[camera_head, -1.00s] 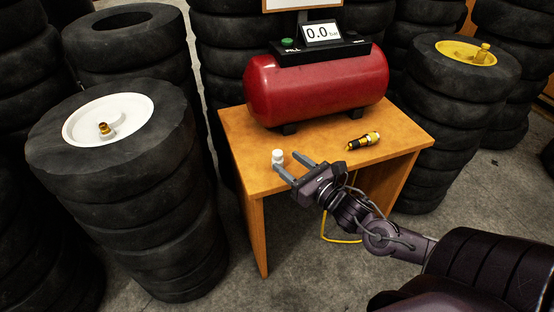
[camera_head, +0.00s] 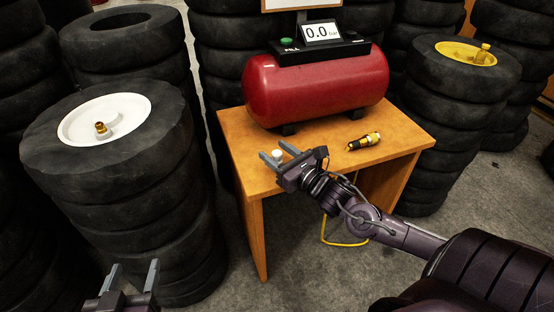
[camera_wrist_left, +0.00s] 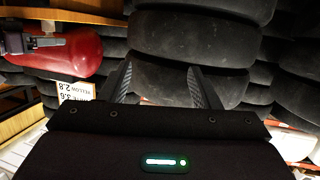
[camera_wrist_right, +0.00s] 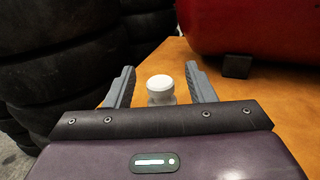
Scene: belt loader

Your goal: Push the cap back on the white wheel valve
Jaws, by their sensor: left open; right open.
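The white wheel (camera_head: 82,131) lies on top of the left tyre stack, with its bare brass valve (camera_head: 101,129) standing up near the middle. The small white cap (camera_head: 277,154) stands upright on the left part of the wooden table. My right gripper (camera_head: 278,155) is open, with its fingers on either side of the cap. In the right wrist view the cap (camera_wrist_right: 160,88) sits between the open fingers, with gaps on both sides. My left gripper (camera_head: 134,274) is open and empty at the bottom left, in front of the left tyre stack.
A red air tank (camera_head: 318,85) with a 0.0 bar display (camera_head: 321,32) stands at the table's back. A black and brass air chuck (camera_head: 364,142) lies on the table (camera_head: 408,133). A yellow wheel (camera_head: 466,53) tops the right stack. A yellow hose hangs beneath the table.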

